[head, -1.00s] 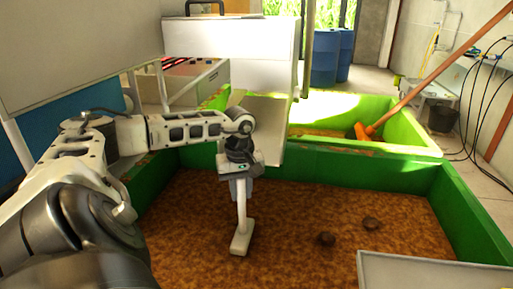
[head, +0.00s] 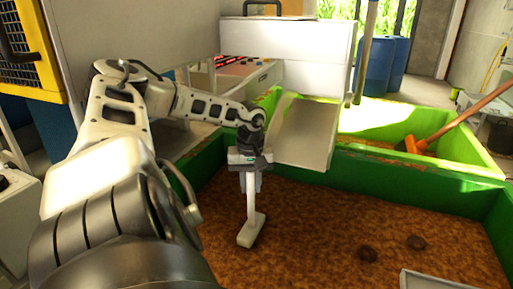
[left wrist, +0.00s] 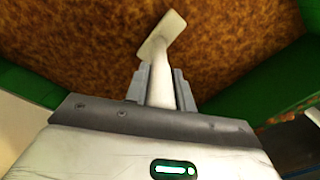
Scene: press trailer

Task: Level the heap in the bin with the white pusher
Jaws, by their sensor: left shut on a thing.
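The white pusher (head: 250,228) hangs upright from my left gripper (head: 249,184), its flat white head down at the brown heap. My left gripper is shut on the pusher's handle. In the left wrist view the handle (left wrist: 160,90) sits between the two grey fingers, and the head lies beyond them over the brown material. Whether the pusher head touches the heap is hard to tell. My right gripper is not in view.
A metal chute (head: 303,133) slopes down at the bin's back edge, close to my left gripper. A grey panel edge (head: 440,281) shows at the bottom right.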

